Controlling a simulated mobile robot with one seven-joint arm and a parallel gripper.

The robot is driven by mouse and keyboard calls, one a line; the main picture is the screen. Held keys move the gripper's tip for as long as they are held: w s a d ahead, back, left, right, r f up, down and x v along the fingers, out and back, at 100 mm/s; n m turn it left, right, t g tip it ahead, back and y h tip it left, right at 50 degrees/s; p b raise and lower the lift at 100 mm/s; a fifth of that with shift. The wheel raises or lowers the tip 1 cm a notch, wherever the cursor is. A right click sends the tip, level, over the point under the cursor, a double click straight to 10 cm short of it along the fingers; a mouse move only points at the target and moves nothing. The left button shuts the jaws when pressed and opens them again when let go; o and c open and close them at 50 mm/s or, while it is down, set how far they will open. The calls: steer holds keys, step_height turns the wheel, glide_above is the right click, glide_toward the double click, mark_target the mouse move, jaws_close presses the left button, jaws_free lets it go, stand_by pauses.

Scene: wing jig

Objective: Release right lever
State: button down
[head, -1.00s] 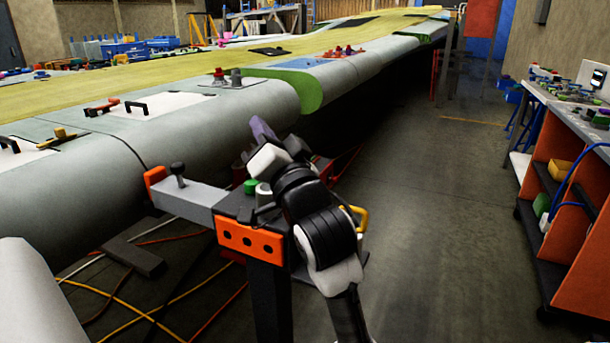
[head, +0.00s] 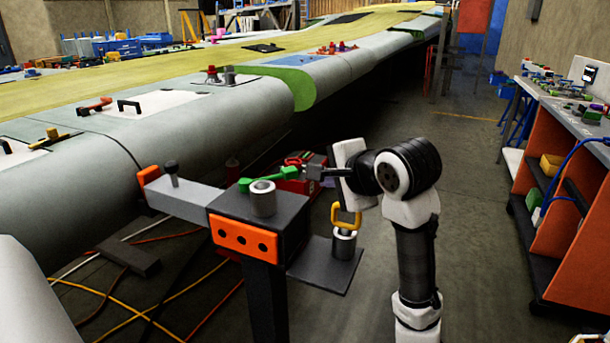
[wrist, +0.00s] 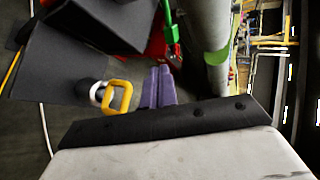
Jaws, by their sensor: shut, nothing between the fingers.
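My gripper (wrist: 160,70) has purple fingers that are shut and empty. They point towards the red part, apart from the green lever.
The jig stand (head: 247,240) has an orange plate and a grey arm (head: 185,195) reaching to the wing (head: 200,110). A red part (head: 298,184) sits behind the green lever. Cables cross the floor at left. A workbench (head: 560,150) stands at right, with open floor between.

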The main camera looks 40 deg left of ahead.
glide_toward(294, 170)
steer(key=f, duration=0.4)
steer(key=shift+s+a+p, duration=0.15)
steer(key=shift+a+p, duration=0.2)
steer(key=shift+a, duration=0.05)
steer(key=shift+w+a+f+p, duration=0.1)
steer(key=shift+w+a+p, duration=0.25)
steer(key=shift+a, duration=0.7)
steer(key=shift+w+a+f+p, duration=0.1)
steer(key=shift+w+a, duration=0.5)
steer(key=shift+a, duration=0.4)
steer(key=shift+r, duration=0.1)
steer(key=w+a+n+g+p, duration=0.1)
steer(key=p, duration=0.2)
steer(key=shift+r, duration=0.2)
steer(key=a+n+g+p, duration=0.1)
steer(key=p, duration=0.1)
steer(key=w+a+n+g+p, duration=0.1)
steer(key=n+g+p, duration=0.1)
steer(key=w+a+n+g+y+p, duration=0.1)
steer(key=a+p, duration=0.1)
steer(key=shift+w+r+n+g, duration=0.1)
steer(key=shift+n+g, duration=0.2)
steer(key=a+n+g+p, duration=0.3)
steer(key=a+p, duration=0.1)
steer(key=a, duration=0.5)
steer(key=shift+s+a+f+n+g+h, duration=0.3)
steer(key=shift+s+a+f+n+h, duration=0.05)
steer(key=shift+s+a+n+h, duration=0.1)
steer(key=shift+s+a, duration=0.1)
